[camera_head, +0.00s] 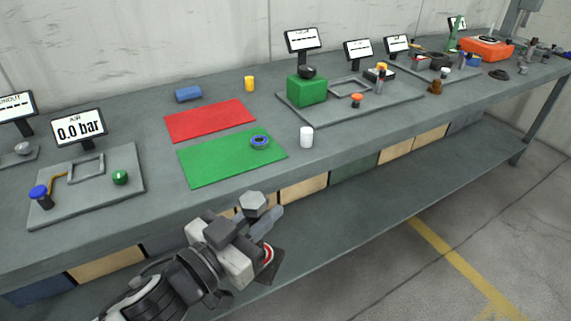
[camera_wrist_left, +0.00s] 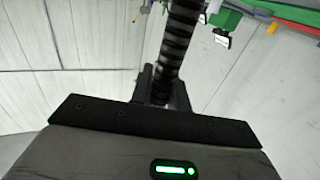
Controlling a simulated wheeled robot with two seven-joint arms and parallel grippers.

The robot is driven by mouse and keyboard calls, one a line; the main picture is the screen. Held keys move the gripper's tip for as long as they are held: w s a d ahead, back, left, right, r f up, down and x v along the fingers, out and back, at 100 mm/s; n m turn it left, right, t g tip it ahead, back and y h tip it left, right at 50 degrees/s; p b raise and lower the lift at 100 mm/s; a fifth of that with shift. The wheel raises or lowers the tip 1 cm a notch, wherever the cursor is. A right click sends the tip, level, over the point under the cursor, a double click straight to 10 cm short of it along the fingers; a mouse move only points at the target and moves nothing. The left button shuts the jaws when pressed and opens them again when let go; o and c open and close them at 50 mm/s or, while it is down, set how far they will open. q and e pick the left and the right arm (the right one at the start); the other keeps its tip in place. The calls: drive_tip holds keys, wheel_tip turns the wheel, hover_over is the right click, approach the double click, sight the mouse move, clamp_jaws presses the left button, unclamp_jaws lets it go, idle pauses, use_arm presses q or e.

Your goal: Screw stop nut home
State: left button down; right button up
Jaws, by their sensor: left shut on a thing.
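My left gripper (camera_head: 262,232) is in front of the bench's near edge and is shut on a screw. In the head view a grey hexagonal end (camera_head: 254,203) shows at the fingers. In the left wrist view a dark, ridged shaft (camera_wrist_left: 180,45) rises from between the fingers, tilted slightly. A blue ring (camera_head: 260,142) with a dark centre lies flat on the green mat (camera_head: 210,168); it may be the stop nut, but I cannot tell for sure. It is apart from the gripper. My right gripper is out of view.
A red mat (camera_head: 210,120) lies behind the green one. A white cylinder (camera_head: 306,137) stands to the right of the green mat. A grey tray (camera_head: 400,98) holds a green block (camera_head: 307,91). A left tray (camera_head: 90,198) has a gauge display. A blue cylinder (camera_head: 188,94) lies at the back.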

use_arm(q)
drive_tip(key=s+a+f+n+t+y, duration=0.1)
drive_tip(key=a+n+t+y, duration=0.2)
drive_tip(key=a+n+y, duration=0.4)
drive_tip(key=a+y, duration=0.3)
drive_tip(key=a, duration=0.3)
drive_tip(key=shift+a+f+t+y, duration=0.2)
drive_tip(key=shift+a+t+y, duration=0.05)
drive_tip(key=shift+t+y, duration=0.15)
drive_tip(key=shift+s, duration=0.1)
